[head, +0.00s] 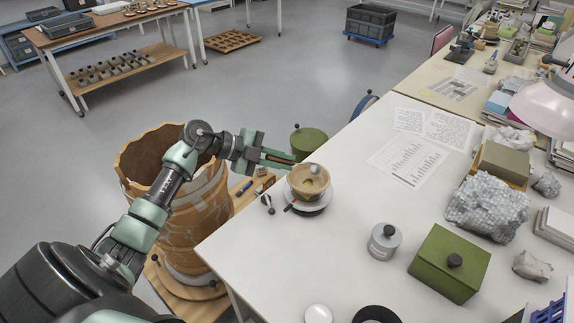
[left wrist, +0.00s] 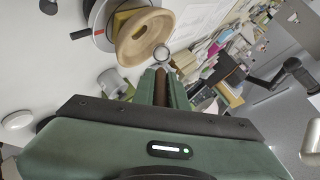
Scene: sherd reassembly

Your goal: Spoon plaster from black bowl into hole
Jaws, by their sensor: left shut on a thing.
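My left gripper (head: 287,161) is shut on a spoon, whose brown handle lies between the fingers in the left wrist view (left wrist: 161,87). The spoon's round metal end (left wrist: 162,54) sticks out past the fingertips, and in the head view it shows over a tan bowl (head: 301,192). I cannot tell whether it touches the bowl or holds plaster. The tan bowl stands on a round white-and-dark base. A black round rim, perhaps the black bowl (head: 376,308), is cut off at the bottom edge. A large cracked tan vessel (head: 205,205) stands left of the table. My right gripper is out of view.
A lidded grey canister (head: 383,242), a green box (head: 449,262) and a white disc (head: 318,315) stand on the white table (head: 350,210). A green round container (head: 309,140) is behind the bowl. Papers and grey bubbly packing (head: 487,207) lie farther right. The middle is clear.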

